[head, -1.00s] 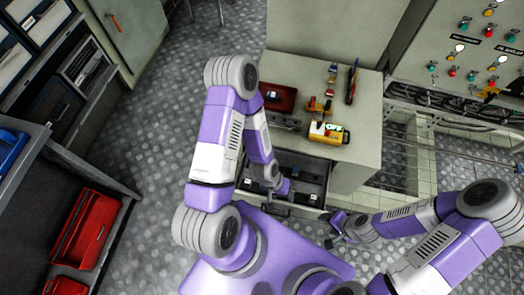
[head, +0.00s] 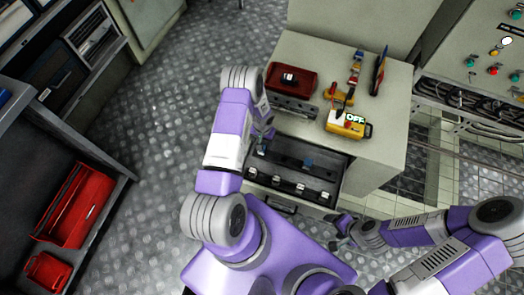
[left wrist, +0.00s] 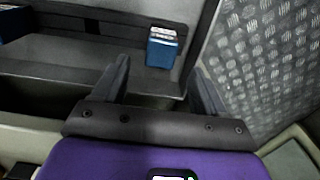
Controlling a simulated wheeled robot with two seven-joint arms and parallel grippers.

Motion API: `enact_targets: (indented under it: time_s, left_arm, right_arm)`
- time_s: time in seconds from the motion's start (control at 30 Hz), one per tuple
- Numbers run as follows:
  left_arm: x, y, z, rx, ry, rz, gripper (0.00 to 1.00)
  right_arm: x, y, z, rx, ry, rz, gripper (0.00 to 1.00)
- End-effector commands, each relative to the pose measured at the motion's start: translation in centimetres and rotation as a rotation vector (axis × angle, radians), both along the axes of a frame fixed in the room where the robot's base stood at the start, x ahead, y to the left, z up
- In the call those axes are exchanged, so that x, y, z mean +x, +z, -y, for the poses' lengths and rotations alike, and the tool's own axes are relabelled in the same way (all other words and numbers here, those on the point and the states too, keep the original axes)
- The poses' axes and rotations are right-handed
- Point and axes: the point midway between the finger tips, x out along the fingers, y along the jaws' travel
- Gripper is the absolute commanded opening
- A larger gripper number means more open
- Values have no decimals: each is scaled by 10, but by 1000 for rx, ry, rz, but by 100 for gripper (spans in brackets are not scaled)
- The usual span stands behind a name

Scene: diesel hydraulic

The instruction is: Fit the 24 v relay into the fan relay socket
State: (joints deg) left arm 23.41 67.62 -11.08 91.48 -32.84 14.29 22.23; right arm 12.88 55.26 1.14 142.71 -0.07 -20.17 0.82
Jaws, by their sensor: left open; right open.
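A blue relay-like block with a pale top (left wrist: 162,48) stands in a corner of the open drawer (head: 330,186) in the left wrist view; its label is unreadable. My left gripper (left wrist: 162,88) is open and empty, with the block beyond its fingertips. In the head view the left gripper (head: 266,130) is partly hidden by its arm, at the drawer's left end. Another blue block (head: 308,162) sits further right in the drawer. My right gripper (head: 343,226) is open and empty in front of the drawer. A grey rail with small fittings (head: 292,106) lies on the cabinet top; I cannot tell which is the fan relay socket.
Several small black-and-white parts (head: 302,189) line the drawer front. On the cabinet top are a red tray (head: 306,88), a yellow meter reading OFF (head: 347,126) and hand tools (head: 378,72). A control panel (head: 490,45) stands right.

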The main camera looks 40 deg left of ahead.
Motion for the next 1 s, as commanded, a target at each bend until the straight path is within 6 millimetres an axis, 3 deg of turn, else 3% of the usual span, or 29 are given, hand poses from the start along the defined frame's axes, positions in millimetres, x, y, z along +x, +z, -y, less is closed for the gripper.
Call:
enact_targets:
  time_s: [0.33,0.6,0.9,1.0]
  left_arm:
    - [-9,-47,2,-1,-1,0,72]
    - [-9,-50,3,-2,0,2,72]
    - [-9,-50,3,-2,-1,2,26]
    - [-8,-49,3,-2,-1,2,16]
  right_arm:
    - [0,-23,0,0,0,0,72]
    - [0,-23,0,0,0,0,72]
    - [0,-23,0,0,0,0,72]
    - [0,-23,0,0,0,0,72]
